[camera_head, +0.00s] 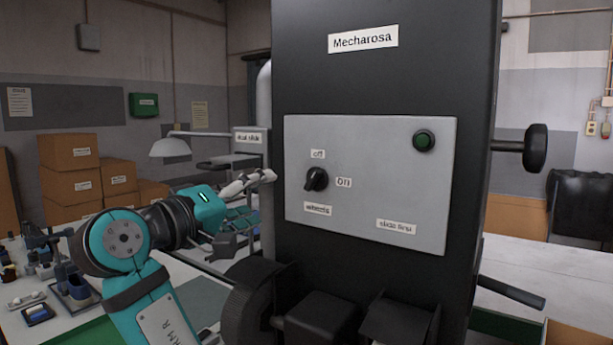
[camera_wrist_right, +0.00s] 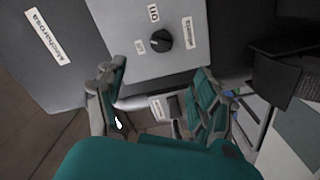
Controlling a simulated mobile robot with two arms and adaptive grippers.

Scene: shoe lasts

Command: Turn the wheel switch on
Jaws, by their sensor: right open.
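The wheel switch (camera_head: 316,180) is a black rotary knob on the light grey panel (camera_head: 370,152) of the black machine. An "off" label (camera_head: 318,154) is above it, an "on" label (camera_head: 344,183) to its right and a "wheels" label (camera_head: 318,209) below. I cannot tell surely which label the knob points to. My right gripper (camera_head: 252,208) is open and empty, to the left of the panel and apart from the knob. In the right wrist view the knob (camera_wrist_right: 160,39) lies beyond the open fingers (camera_wrist_right: 160,75). My left gripper is out of view.
A green button (camera_head: 424,140) is at the panel's upper right. A black handwheel (camera_head: 536,148) sticks out at the machine's right. Dark machine parts (camera_head: 320,318) jut out below the panel. Cardboard boxes (camera_head: 70,167) and a cluttered bench are at the left.

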